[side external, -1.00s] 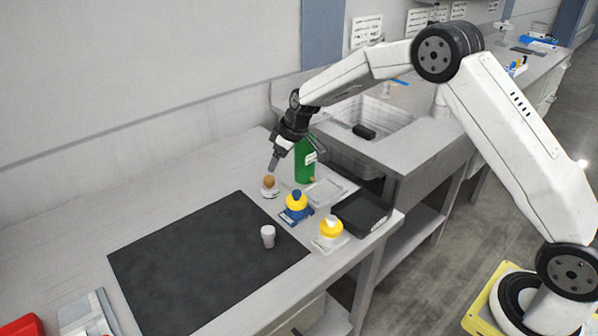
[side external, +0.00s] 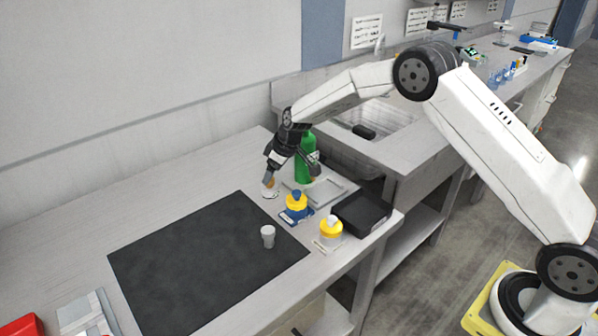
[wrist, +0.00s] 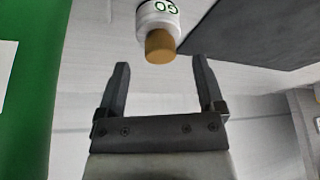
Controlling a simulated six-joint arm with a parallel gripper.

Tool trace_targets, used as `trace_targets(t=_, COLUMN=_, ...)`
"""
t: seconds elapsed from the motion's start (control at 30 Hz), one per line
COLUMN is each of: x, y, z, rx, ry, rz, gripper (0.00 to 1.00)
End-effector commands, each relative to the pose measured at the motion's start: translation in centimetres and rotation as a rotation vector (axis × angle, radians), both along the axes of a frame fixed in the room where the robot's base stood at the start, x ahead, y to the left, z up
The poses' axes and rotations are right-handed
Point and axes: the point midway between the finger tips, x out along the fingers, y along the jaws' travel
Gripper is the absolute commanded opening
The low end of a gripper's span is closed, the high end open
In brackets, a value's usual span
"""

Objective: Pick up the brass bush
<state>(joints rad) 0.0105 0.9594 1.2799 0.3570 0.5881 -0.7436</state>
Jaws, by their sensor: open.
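A brass-coloured short cylinder, which I take for the brass bush (wrist: 160,46), sits at the end of a small white labelled container (wrist: 157,17) in the wrist view. In the side view the white container (side external: 269,194) stands on the bench near the mat's back corner, and a finger partly covers the brass-coloured top. My gripper (wrist: 161,63) is open and empty. In the wrist view the brass piece appears just beyond and between the two fingertips, with no clear contact. In the side view my gripper (side external: 292,176) is low over the bench, one finger beside the piece.
A green bottle (side external: 304,165) stands close to my gripper.

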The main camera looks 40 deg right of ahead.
Motion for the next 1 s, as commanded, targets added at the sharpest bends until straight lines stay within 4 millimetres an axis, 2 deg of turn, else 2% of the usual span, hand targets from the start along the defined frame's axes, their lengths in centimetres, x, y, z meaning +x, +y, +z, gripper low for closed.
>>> trace_targets(t=0.1, x=0.4, y=0.3, z=-1.3, rx=0.000, ry=0.001, rz=0.000, gripper=0.87)
trace_targets(t=0.3, x=0.8, y=0.6, z=-2.6, rx=-0.002, ry=0.001, rz=0.000, gripper=0.87)
trace_targets(t=0.87, x=0.9, y=0.6, z=-2.7, rx=-0.002, ry=0.000, rz=-0.001, gripper=0.87)
trace_targets(t=0.93, x=0.9, y=0.6, z=-2.7, rx=-0.002, ry=0.000, rz=-0.001, gripper=0.71)
trace_targets(t=1.0, x=0.9, y=0.6, z=-2.7, rx=-0.002, ry=0.000, rz=-0.001, gripper=0.49)
